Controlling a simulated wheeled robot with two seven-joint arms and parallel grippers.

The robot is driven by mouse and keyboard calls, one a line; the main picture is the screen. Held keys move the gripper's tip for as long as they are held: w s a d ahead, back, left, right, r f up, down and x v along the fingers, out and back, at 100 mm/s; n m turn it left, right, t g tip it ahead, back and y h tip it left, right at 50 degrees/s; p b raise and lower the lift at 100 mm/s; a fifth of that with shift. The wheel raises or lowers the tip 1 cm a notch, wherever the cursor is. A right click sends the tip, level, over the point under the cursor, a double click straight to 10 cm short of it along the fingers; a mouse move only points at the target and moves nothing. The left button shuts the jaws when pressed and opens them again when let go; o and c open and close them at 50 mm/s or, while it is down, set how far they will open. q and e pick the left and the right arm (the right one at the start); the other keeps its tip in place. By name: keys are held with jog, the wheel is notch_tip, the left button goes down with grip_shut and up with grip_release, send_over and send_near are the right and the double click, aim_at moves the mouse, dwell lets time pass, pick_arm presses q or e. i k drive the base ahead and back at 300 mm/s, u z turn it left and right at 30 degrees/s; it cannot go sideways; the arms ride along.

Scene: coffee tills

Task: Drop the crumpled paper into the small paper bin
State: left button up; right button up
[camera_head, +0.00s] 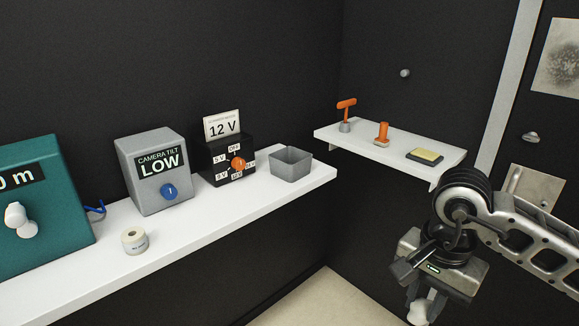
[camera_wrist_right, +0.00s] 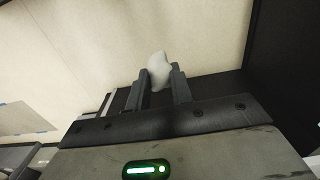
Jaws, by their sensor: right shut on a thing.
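My right gripper (camera_head: 420,305) is at the lower right of the head view, pointing down, in front of and below the small right shelf. It is shut on the crumpled paper (camera_head: 418,313), a whitish lump at its fingertips. In the right wrist view the crumpled paper (camera_wrist_right: 159,71) sits between the two fingers of the gripper (camera_wrist_right: 160,82). The small paper bin (camera_head: 291,164) looks to be the open grey box at the right end of the long white shelf. The gripper is well apart from it, to its right and lower in the picture. My left gripper is not in view.
The long white shelf (camera_head: 80,283) holds a teal box (camera_head: 60,205), a grey CAMERA TILT box (camera_head: 152,160), a black 12 V box (camera_head: 222,172) and a paper roll (camera_head: 134,241).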

aim_at(297, 172)
jog(key=z, duration=1.05)
jog(key=i, duration=1.05)
jog(key=u, duration=1.6)
